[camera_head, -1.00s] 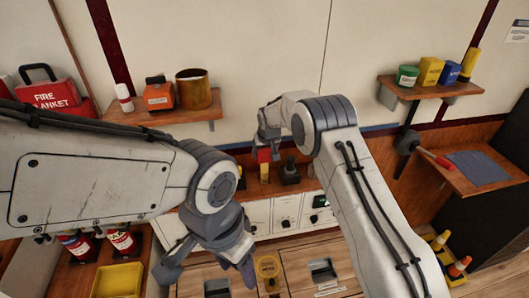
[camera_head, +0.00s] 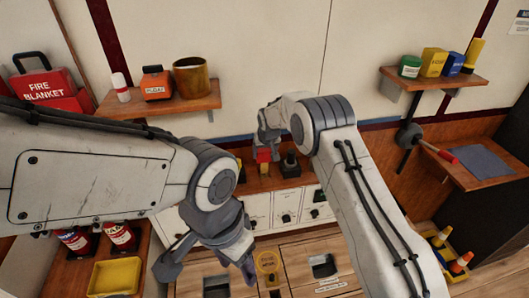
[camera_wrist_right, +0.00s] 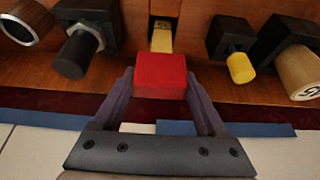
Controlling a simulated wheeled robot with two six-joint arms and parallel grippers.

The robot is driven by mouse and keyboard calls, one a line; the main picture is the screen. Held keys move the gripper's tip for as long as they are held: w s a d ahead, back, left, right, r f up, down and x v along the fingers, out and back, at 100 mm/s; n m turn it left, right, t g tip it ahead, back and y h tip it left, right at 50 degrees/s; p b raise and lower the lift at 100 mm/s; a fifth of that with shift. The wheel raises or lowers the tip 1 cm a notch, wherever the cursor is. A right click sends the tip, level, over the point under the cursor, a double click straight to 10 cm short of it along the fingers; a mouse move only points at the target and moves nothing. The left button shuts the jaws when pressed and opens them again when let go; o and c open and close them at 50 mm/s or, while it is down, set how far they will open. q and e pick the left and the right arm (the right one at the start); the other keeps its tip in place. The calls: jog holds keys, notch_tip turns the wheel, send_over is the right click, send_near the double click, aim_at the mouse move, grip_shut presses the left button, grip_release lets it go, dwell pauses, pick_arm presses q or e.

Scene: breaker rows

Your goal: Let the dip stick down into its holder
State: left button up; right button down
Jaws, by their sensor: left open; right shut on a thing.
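My right gripper (camera_wrist_right: 160,98) is shut on a red block (camera_wrist_right: 160,74), the top of the dip stick, between its two fingers. A yellow marked strip (camera_wrist_right: 160,38) of the stick shows beyond the red block and meets a dark holder (camera_wrist_right: 166,8) at the top edge of the right wrist view. How deep the strip sits in it cannot be told. In the head view the red top (camera_head: 263,155) shows below my right gripper (camera_head: 268,138), over the back ledge. My left gripper (camera_head: 207,272) is open and empty above the front of the cabinet.
Other black holders stand beside the stick, with a yellow-ended peg (camera_wrist_right: 240,68), a dark cylinder (camera_wrist_right: 76,54) and a pale round-ended piece (camera_wrist_right: 299,72). Breaker panels (camera_head: 286,208) lie below the ledge. A yellow tray (camera_head: 115,277) is at lower left. A shelf (camera_head: 165,108) hangs at left.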

aim_at(265, 163)
jog(key=shift+f+b, duration=2.4)
jog(key=shift+f, duration=1.05)
grip_release()
jog(key=shift+r, duration=0.15)
jog(key=a+b+v, duration=0.1)
jog(key=b+v, duration=0.1)
jog(key=v, duration=0.8)
jog(key=shift+d, duration=0.5)
jog(key=shift+s, duration=0.15)
